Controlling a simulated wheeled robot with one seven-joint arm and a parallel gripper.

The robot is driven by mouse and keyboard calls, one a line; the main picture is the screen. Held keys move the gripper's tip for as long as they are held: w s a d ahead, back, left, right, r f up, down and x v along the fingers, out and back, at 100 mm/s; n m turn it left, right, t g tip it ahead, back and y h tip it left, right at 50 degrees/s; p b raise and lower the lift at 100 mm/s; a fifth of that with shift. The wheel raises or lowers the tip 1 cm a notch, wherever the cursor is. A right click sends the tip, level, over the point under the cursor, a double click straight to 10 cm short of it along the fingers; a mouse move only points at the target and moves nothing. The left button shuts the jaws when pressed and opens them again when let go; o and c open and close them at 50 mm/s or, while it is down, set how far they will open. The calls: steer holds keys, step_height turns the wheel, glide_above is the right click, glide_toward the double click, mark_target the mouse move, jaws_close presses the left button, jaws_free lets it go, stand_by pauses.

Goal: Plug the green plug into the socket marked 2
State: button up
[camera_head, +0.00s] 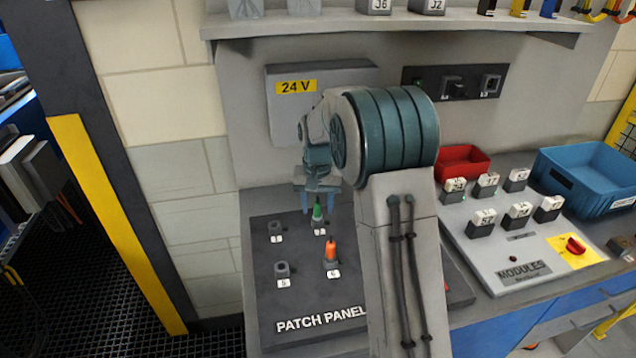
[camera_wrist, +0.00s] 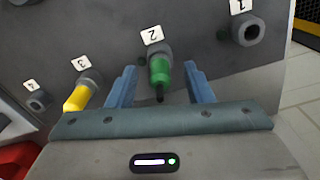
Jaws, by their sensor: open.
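The green plug (camera_wrist: 160,72) stands upright in the socket marked 2 (camera_wrist: 159,50) in the wrist view, its front end hidden in the collar. In the head view the green plug (camera_head: 317,211) also sits on that socket (camera_head: 319,225) of the dark patch panel (camera_head: 262,322). My gripper (camera_wrist: 161,68) is open, with one blue finger on each side of the plug and a visible gap to both. In the head view my gripper (camera_head: 318,207) is over the plug, partly hidden behind my arm.
A yellow plug (camera_wrist: 78,97) is in socket 3, close to one finger. Socket 1 (camera_wrist: 248,30) and socket 4 (camera_wrist: 39,100) are empty. An orange plug (camera_head: 331,250) is in socket 6; socket 5 (camera_head: 282,268) is empty. A 24 V box (camera_head: 345,78) is on the wall behind.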

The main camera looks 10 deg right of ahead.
mark_target(318, 204)
step_height(318, 204, up, 11)
steer(key=shift+f+b, duration=0.15)
steer(key=shift+b, duration=0.2)
steer(key=shift+r, duration=0.7)
steer(key=shift+s, duration=0.15)
